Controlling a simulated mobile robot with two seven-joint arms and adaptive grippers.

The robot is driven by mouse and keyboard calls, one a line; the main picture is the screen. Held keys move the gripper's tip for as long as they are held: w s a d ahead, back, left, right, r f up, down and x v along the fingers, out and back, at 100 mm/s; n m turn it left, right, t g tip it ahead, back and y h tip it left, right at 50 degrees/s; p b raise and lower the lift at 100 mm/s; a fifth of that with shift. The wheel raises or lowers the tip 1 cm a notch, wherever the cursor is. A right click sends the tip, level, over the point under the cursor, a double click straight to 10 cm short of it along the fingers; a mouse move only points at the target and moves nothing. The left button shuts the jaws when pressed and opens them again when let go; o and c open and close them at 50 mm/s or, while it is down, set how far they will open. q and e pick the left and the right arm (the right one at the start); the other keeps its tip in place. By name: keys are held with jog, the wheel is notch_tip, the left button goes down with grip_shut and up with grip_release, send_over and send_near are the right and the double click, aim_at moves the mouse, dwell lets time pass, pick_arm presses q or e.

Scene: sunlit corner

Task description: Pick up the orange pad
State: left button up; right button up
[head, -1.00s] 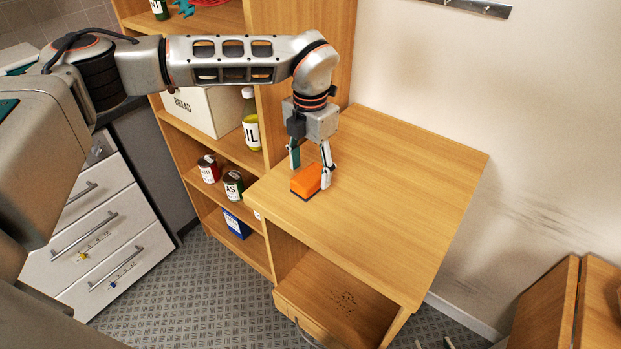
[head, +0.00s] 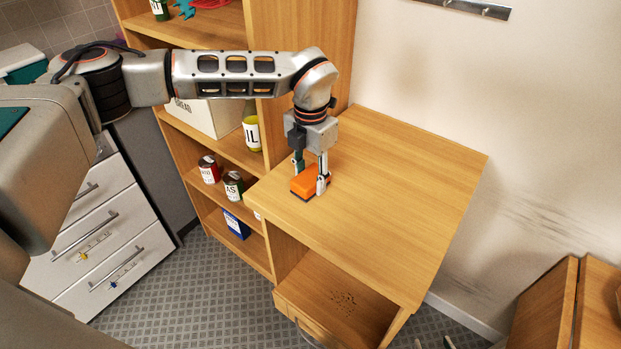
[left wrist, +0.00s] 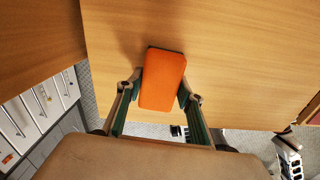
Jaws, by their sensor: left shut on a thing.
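The orange pad (head: 305,182) is a small block with a dark underside, at the left part of the wooden desk top. My left gripper (head: 311,181) points down over it, with its fingers closed on the pad's two sides. In the left wrist view the pad (left wrist: 163,80) sits between the fingertips of the left gripper (left wrist: 162,92), which touch its sides. The pad looks to be at the desk surface; I cannot tell whether it is clear of it.

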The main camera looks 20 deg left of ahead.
aim_at(311, 176)
pick_arm(q)
notch_tip(311, 176, up, 20)
jog(key=b, duration=0.1)
dwell(0.4)
